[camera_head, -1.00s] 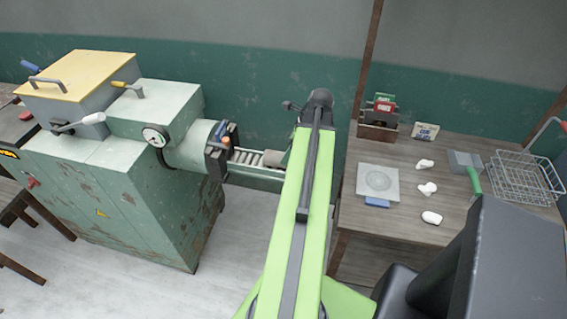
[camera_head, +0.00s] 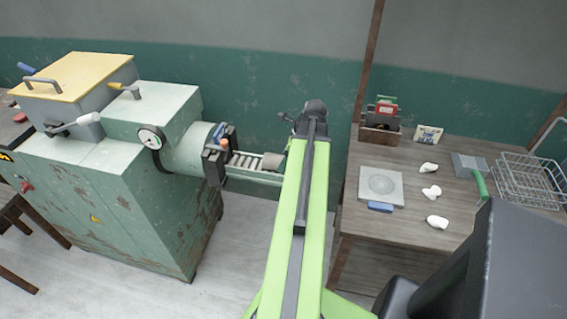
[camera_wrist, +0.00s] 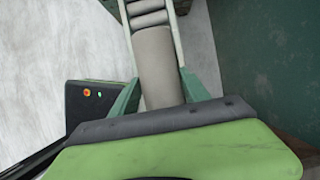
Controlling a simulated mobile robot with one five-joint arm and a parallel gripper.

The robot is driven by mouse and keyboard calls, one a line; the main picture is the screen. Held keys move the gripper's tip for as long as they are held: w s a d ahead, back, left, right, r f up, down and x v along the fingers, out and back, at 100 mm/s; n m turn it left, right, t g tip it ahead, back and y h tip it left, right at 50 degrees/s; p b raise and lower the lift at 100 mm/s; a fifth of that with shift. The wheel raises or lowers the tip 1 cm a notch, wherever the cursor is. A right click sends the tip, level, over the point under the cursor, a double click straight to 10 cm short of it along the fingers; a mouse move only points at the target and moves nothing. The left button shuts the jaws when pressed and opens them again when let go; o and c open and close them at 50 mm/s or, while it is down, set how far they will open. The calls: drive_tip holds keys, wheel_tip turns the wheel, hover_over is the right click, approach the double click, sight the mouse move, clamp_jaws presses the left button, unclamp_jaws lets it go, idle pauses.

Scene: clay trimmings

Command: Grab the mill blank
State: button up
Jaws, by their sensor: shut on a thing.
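The mill blank (camera_wrist: 155,60) is a plain grey-beige clay cylinder lying lengthwise on the roller track (camera_wrist: 146,12) in the wrist view. My gripper (camera_wrist: 160,90) has a green finger on each side of the near part of the blank and is shut on it. The blank's near end is hidden by my gripper's dark pad and green body. In the head view part of the blank (camera_head: 273,163) shows at the right end of the rollers, just left of my green arm, which hides the rest and the fingers.
The worn green mill (camera_head: 100,175) stands at left, its nozzle facing the rollers. A wooden table (camera_head: 410,245) at right holds a square plate (camera_head: 381,185), several white clay lumps (camera_head: 432,192), a green-handled scraper (camera_head: 480,184) and a wire basket (camera_head: 530,185).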

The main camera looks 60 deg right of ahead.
sight(279, 157)
clamp_jaws()
drive_tip(key=shift+r+p, duration=0.65)
drive_tip(key=shift+p, duration=0.05)
wheel_tip(279, 157, up, 4)
drive_tip(key=p, duration=0.3)
drive_tip(key=shift+f+p, duration=0.1)
drive_tip(key=shift+p, duration=0.3)
drive_tip(key=s+d+r+p, duration=0.5)
drive_tip(key=s+r, duration=0.1)
drive_tip(key=s, duration=0.4)
drive_tip(key=shift+s+p, duration=0.3)
drive_tip(key=shift+p, duration=0.1)
